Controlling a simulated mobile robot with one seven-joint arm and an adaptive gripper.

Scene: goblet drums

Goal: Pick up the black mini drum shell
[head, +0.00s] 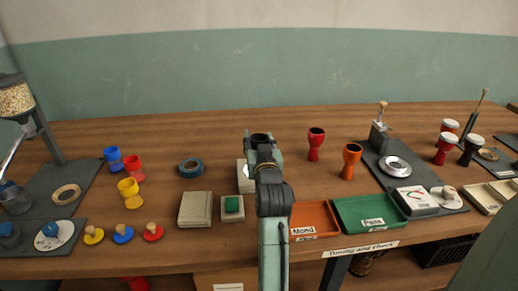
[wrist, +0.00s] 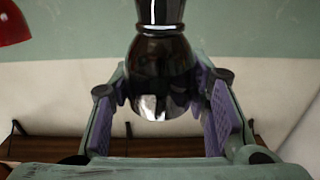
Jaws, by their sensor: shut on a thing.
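The black mini drum shell (wrist: 160,70) is glossy and goblet-shaped, with a narrow waist. In the wrist view it is between the purple-padded fingers of my gripper (wrist: 163,98), which is shut on it. In the head view the shell's dark open rim (head: 259,137) shows at the tip of my gripper (head: 260,155), near the middle of the table. My arm hides the lower part of the shell and some of the table behind it. I cannot tell the exact height of its base.
A red shell (head: 316,143) and an orange shell (head: 350,160) stand to the right. Orange (head: 314,217) and green (head: 370,216) trays lie in front. A beige block (head: 196,209) and a green-topped pad (head: 232,207) lie left of my arm. Blue tape (head: 191,168) sits behind them.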

